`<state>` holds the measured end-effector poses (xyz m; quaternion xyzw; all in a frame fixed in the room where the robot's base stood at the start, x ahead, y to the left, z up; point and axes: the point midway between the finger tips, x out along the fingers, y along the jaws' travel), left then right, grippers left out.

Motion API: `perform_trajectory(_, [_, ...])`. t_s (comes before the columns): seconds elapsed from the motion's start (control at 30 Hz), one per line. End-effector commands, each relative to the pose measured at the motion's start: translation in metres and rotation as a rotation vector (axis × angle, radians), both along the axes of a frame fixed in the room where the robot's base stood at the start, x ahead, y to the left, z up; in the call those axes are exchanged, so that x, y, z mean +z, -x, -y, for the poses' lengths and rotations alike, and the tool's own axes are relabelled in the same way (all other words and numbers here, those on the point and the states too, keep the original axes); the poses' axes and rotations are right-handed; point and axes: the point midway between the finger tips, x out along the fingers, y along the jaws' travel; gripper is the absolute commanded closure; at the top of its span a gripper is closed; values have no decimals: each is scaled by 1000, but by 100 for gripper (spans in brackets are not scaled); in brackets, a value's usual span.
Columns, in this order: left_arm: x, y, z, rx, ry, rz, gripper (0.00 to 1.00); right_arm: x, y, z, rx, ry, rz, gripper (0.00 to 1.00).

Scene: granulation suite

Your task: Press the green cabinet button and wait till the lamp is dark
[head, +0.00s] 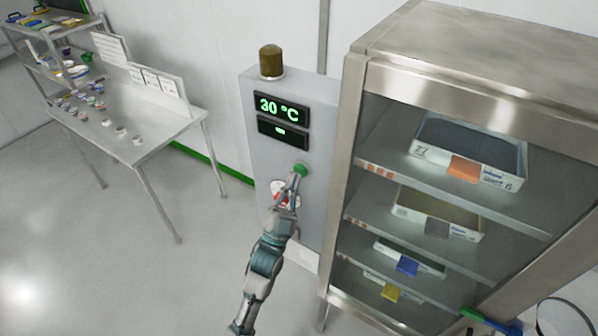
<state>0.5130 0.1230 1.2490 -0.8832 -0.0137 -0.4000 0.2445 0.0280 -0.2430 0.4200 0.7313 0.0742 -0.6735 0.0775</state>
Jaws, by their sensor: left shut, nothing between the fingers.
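The green button (301,169) is on the front of the grey control cabinet (262,149), below two dark displays. The upper display (281,108) reads 30 °C in green, and the lower display (283,132) shows a small green mark. The lamp (271,61) on top of the cabinet is dull amber-brown and shows no glow. A red and white switch (279,194) is partly hidden behind the gripper.
A metal table (150,140) with small cups and signs is on the left. The floor (110,260) between is clear.

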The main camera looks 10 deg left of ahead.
Motion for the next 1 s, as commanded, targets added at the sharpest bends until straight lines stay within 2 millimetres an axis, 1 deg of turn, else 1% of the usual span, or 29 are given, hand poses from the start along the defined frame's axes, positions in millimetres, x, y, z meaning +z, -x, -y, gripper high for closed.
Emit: perform_trajectory(1.0, [0,-10,3,0,0,0,100,0,0,0,0,0,0,100])
